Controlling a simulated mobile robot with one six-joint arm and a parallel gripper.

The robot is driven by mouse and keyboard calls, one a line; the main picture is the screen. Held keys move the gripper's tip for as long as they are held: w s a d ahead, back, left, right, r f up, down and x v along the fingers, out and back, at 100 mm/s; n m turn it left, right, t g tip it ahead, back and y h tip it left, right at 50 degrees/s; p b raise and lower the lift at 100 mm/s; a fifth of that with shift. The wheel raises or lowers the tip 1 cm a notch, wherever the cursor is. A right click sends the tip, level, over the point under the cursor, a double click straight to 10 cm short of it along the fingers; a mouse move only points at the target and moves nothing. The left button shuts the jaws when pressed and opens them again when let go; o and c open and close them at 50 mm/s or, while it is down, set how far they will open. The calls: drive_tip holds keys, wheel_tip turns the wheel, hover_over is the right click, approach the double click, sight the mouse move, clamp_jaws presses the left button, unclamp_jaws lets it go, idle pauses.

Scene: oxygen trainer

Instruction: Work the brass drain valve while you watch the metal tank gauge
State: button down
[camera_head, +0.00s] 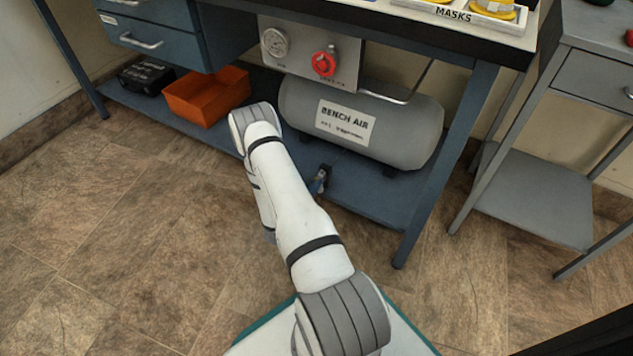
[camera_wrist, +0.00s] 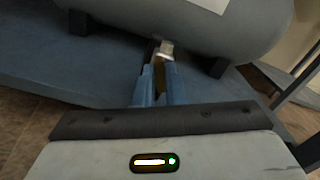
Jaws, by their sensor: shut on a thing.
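The grey metal tank (camera_head: 418,125), labelled BENCH AIR, lies on the bench's lower shelf in the head view. Its underside also fills the top of the wrist view (camera_wrist: 125,18). A round gauge (camera_head: 275,42) sits on the grey panel above the tank; its reading is too small to tell. In the wrist view, my gripper (camera_wrist: 160,75) has its blue fingers close together at a small brass and metal fitting, the drain valve (camera_wrist: 164,50), under the tank. The gripper is shut on it.
A red knob (camera_head: 324,63) is on the panel beside the gauge. An orange bin (camera_head: 207,97) and a black case (camera_head: 146,75) stand on the shelf's left. A bench leg (camera_head: 447,165) and a grey cart (camera_head: 535,190) are at right. Floor at left is clear.

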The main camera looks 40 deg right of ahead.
drive_tip(key=shift+w+a+n, duration=0.15)
drive_tip(key=shift+w+n, duration=0.2)
drive_tip(key=shift+n, duration=0.05)
drive_tip(key=c, duration=1.6)
unclamp_jaws()
drive_tip(key=shift+o, duration=0.5)
drive_tip(key=shift+s, duration=0.15)
drive_tip(key=p+v, duration=0.2)
drive_tip(key=v, duration=0.5)
drive_tip(key=shift+s+a+p, duration=0.15)
drive_tip(key=shift+a+p, duration=0.15)
drive_tip(key=shift+p, duration=0.1)
